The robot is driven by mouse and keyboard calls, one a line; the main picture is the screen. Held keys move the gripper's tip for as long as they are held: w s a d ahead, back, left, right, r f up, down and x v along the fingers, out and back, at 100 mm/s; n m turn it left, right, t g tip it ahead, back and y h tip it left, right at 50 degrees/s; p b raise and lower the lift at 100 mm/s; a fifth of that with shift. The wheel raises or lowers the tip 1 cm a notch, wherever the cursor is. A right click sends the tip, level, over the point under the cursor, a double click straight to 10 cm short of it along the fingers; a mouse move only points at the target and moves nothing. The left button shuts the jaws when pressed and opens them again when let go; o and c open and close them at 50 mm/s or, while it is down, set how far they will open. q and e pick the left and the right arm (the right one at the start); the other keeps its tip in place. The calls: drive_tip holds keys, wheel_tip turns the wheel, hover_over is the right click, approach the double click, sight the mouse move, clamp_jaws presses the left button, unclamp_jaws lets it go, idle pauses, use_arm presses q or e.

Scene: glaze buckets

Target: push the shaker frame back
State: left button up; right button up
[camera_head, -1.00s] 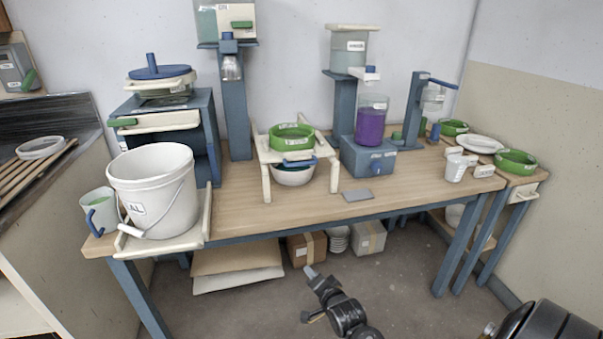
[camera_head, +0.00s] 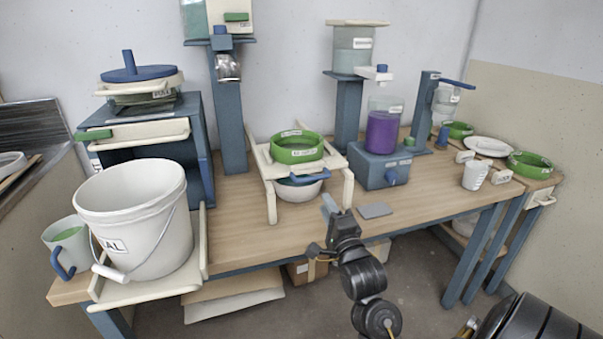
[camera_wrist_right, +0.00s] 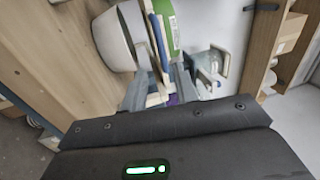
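The shaker frame (camera_head: 270,194) is a cream stand on the wooden table's middle. A green sieve (camera_head: 297,147) sits on top, with a blue handle (camera_head: 309,179) at its front and a white bowl (camera_head: 299,190) underneath. My right gripper (camera_head: 329,207) is near the table's front edge, just in front of the frame's right side, apparently apart from it. In the right wrist view the fingers (camera_wrist_right: 158,88) are spread with nothing clearly held between them; the blue handle (camera_wrist_right: 156,40), green sieve (camera_wrist_right: 168,22) and bowl (camera_wrist_right: 113,40) lie beyond. My left gripper is out of view.
A blue stand with a purple container (camera_head: 382,133) and a grey pad (camera_head: 375,211) are right of the frame. A large white bucket (camera_head: 140,225) stands at left. A blue post (camera_head: 231,120) rises behind the frame. Bare tabletop (camera_head: 232,215) lies left of it.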

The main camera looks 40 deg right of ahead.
sight(313, 177)
drive_tip(key=x, duration=1.1)
drive_tip(key=shift+r, duration=0.15)
clamp_jaws()
